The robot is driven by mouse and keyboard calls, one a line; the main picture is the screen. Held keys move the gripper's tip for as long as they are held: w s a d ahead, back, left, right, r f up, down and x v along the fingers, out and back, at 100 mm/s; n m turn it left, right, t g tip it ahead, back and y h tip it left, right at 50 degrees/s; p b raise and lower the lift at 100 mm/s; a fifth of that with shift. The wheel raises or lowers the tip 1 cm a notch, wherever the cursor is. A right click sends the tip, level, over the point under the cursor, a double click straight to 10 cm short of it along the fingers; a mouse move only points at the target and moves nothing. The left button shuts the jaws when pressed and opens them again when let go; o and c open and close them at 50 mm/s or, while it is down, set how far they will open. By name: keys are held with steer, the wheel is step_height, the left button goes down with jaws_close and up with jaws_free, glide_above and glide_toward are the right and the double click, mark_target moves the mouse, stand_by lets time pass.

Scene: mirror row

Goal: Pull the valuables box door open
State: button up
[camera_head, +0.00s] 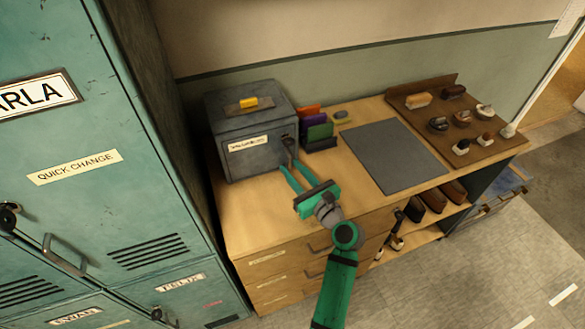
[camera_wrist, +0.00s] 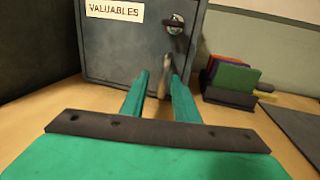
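The valuables box (camera_head: 250,125) is a grey metal box on the wooden counter, with a white "VALUABLES" label on its front. Its door (camera_wrist: 125,50) looks shut, flush with the box front. A round lock with a dark lever (camera_wrist: 175,24) sits at the door's upper right. My gripper (camera_head: 289,165) is in front of the door's right side, below the lock, with its two green fingers apart. In the wrist view, a narrow brownish piece (camera_wrist: 165,75) shows between the fingertips; I cannot tell whether they touch it.
Upright coloured cases (camera_head: 318,130) stand right of the box. A dark mat (camera_head: 392,156) lies on the counter, with a brown board (camera_head: 445,115) of brushes beyond it. Teal lockers (camera_head: 75,150) rise close on the left. Bare counter lies before the box.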

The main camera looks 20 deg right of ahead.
steer(key=shift+w+d, duration=0.15)
steer(key=shift+w, duration=0.3)
steer(key=shift+d, duration=0.15)
jaws_close()
steer(key=shift+w+a, duration=0.1)
steer(key=shift+a, duration=0.15)
